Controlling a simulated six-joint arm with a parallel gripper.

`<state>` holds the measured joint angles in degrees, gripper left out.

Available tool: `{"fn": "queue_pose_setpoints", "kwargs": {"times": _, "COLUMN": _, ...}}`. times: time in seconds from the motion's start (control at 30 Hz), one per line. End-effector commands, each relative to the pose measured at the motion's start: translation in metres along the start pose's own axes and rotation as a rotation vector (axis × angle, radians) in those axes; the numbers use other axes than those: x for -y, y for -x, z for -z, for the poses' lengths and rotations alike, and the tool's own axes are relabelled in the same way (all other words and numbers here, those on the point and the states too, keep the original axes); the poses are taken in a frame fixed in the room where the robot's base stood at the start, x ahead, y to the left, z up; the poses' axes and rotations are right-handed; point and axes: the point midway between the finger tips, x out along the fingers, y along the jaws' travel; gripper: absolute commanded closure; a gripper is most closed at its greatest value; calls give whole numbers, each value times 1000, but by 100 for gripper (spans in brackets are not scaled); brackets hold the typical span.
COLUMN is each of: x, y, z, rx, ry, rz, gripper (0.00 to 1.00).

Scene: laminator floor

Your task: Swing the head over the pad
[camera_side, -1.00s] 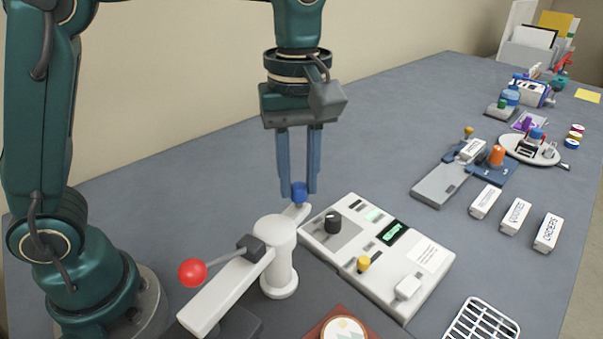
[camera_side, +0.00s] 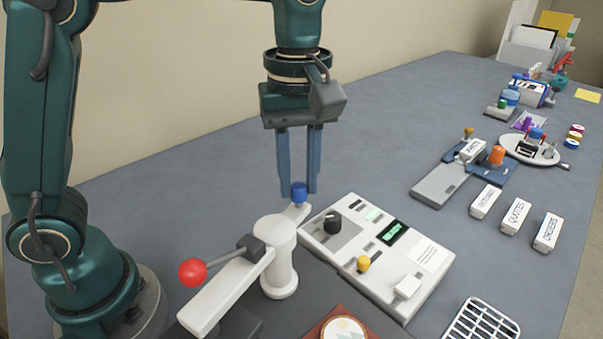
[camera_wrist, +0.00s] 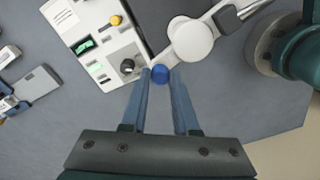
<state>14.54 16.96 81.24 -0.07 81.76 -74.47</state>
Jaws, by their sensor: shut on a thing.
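A white swing head (camera_side: 217,297) on a round post (camera_side: 279,270) stands at the front centre in the side view. A blue knob (camera_side: 299,194) tops the arm's far end. My gripper (camera_side: 299,186) points down and is shut on this knob, one finger on each side. The wrist view shows the knob (camera_wrist: 160,75) between the fingertips. A lever with a red ball (camera_side: 192,272) sticks out left from a dark block near the post. A dark shape (camera_side: 240,322) shows partly under the head's near end; I cannot tell whether it is the pad.
A white control panel (camera_side: 345,258) with a black dial and yellow knob stands close right of the post. A brown board with a round disc (camera_side: 343,331) and a white wire rack (camera_side: 482,322) lie at the front. Several small items line the far right. The back left table is clear.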

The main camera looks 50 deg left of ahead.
Motion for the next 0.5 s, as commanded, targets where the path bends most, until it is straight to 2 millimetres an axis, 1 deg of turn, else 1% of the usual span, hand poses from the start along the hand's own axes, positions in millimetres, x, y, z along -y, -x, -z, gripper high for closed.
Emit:
{"fn": "queue_pose_setpoints", "kwargs": {"times": 0.37, "x": 0, "y": 0, "z": 0, "rx": 0, "ry": 6, "rz": -2, "gripper": 100}}
{"fn": "queue_pose_setpoints", "kwargs": {"times": 0.5, "x": 1, "y": 0, "z": 2, "rx": 0, "ry": 37, "rz": -1, "gripper": 100}}
